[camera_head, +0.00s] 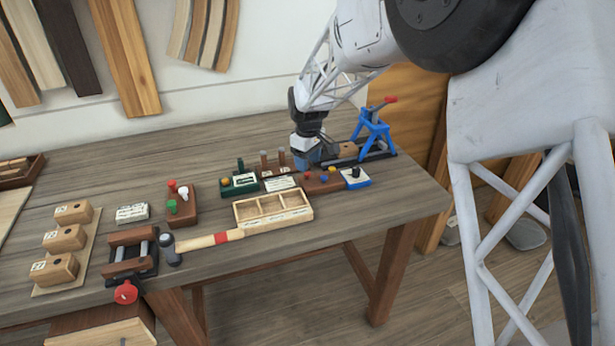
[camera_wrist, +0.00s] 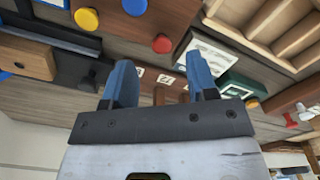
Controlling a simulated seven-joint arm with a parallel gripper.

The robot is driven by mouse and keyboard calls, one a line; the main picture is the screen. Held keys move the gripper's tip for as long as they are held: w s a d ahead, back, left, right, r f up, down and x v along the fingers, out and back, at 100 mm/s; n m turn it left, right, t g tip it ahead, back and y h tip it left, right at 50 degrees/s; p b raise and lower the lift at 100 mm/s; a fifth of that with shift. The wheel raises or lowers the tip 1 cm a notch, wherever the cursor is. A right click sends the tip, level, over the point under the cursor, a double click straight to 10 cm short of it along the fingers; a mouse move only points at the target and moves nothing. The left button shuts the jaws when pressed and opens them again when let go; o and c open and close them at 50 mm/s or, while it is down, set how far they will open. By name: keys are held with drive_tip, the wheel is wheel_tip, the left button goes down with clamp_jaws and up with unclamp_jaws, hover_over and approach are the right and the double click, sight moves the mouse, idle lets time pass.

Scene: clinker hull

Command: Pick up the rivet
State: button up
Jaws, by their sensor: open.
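No part is plainly marked as the rivet. Two small upright brown pegs with grey tops, possibly rivets, stand at the back of the bench in the head view, a left peg (camera_head: 264,160) and a right peg (camera_head: 282,158). My gripper (camera_head: 308,160) is just right of them, low over the bench, partly hiding what lies behind it. In the wrist view my gripper (camera_wrist: 161,80) has its two blue fingers apart, with nothing held between them. Small white labels and brown shapes, too small to identify surely, show beyond the gap.
A blue stand with a red handle (camera_head: 373,130) is close on the right. In front are a brown block with coloured knobs (camera_head: 318,187), a blue box (camera_head: 355,182), a green box (camera_head: 238,186) and a compartment tray (camera_head: 272,220). Bare bench (camera_head: 385,200) lies front right.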

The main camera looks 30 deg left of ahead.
sight(308, 173)
drive_tip(key=shift+f, duration=2.2)
clamp_jaws()
drive_tip(key=shift+r, duration=0.1)
drive_tip(key=shift+r, duration=0.7)
wheel_tip(308, 173, up, 2)
drive_tip(key=shift+r, duration=0.1)
drive_tip(key=s+d+r, duration=0.1)
drive_tip(key=s+d, duration=0.9)
drive_tip(key=s, duration=0.2)
drive_tip(key=shift+s+r, duration=0.15)
drive_tip(key=shift+s, duration=0.2)
